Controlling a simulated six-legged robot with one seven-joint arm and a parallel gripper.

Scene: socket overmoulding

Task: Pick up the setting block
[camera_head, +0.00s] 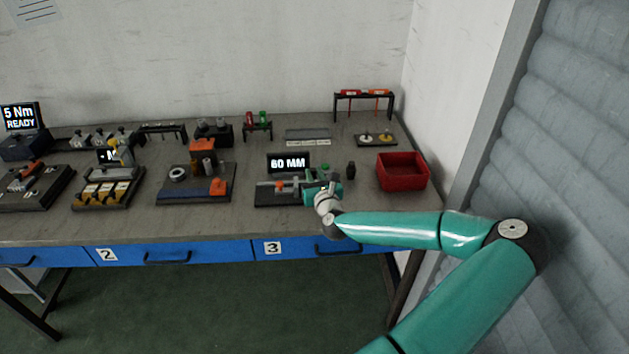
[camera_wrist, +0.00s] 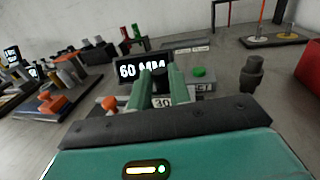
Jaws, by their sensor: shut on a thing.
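My gripper (camera_head: 323,188) is over the front right of the length-gauge station with the 60 MM display (camera_head: 289,163). In the wrist view its two green fingers (camera_wrist: 161,84) are shut on a dark upright piece (camera_wrist: 160,77), which I take to be the setting block. Only its upper part shows between the fingers. A white label reading 40 (camera_wrist: 163,102) shows just below the fingertips; I cannot tell whether it is on the held piece or on the station. In the head view the piece is hidden by the gripper.
A green button (camera_wrist: 199,72) and a dark knobbed post (camera_wrist: 252,73) stand right of the fingers. An orange knob (camera_wrist: 109,103) is to their left. A red bin (camera_head: 403,172) stands at the bench's right end. A fixture with an orange clamp (camera_head: 217,187) lies left.

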